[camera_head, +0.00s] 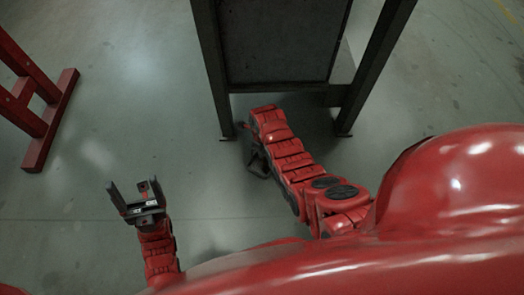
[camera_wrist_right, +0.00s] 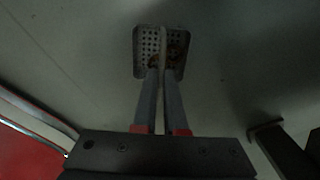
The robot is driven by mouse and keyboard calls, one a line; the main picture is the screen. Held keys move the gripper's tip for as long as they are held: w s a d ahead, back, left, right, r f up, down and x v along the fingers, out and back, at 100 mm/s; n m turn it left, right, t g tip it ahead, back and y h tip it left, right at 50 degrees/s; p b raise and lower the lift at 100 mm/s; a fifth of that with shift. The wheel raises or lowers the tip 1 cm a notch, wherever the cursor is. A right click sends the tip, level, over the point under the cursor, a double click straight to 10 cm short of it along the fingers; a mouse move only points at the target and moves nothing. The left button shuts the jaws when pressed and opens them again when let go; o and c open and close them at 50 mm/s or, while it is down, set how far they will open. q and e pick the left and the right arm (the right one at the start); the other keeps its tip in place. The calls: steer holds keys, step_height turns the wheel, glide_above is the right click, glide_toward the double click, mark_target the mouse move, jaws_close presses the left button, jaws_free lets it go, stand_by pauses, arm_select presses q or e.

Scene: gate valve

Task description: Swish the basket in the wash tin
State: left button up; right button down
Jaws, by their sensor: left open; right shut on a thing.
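The basket (camera_wrist_right: 144,42) is a small perforated metal piece with a raised middle strip, at the top centre of the right wrist view. Brownish bits show inside it. My right gripper (camera_wrist_right: 163,74) is shut on the basket's middle strip, with the grey floor behind. In the head view my right gripper (camera_head: 258,162) is a dark shape mostly hidden by its red arm, and the basket cannot be made out there. My left gripper (camera_head: 138,200) is open and empty over bare floor at lower left. I cannot make out a wash tin in either view.
A dark metal bench (camera_head: 282,84) with thick legs stands at the top centre, close to my right arm. A red stand (camera_head: 50,125) is at the far left. Open grey floor lies between them. A dark leg-like bar (camera_wrist_right: 285,150) shows in the right wrist view.

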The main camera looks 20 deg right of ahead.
steer(key=shift+r+p, duration=2.1)
steer(key=shift+r, duration=0.45)
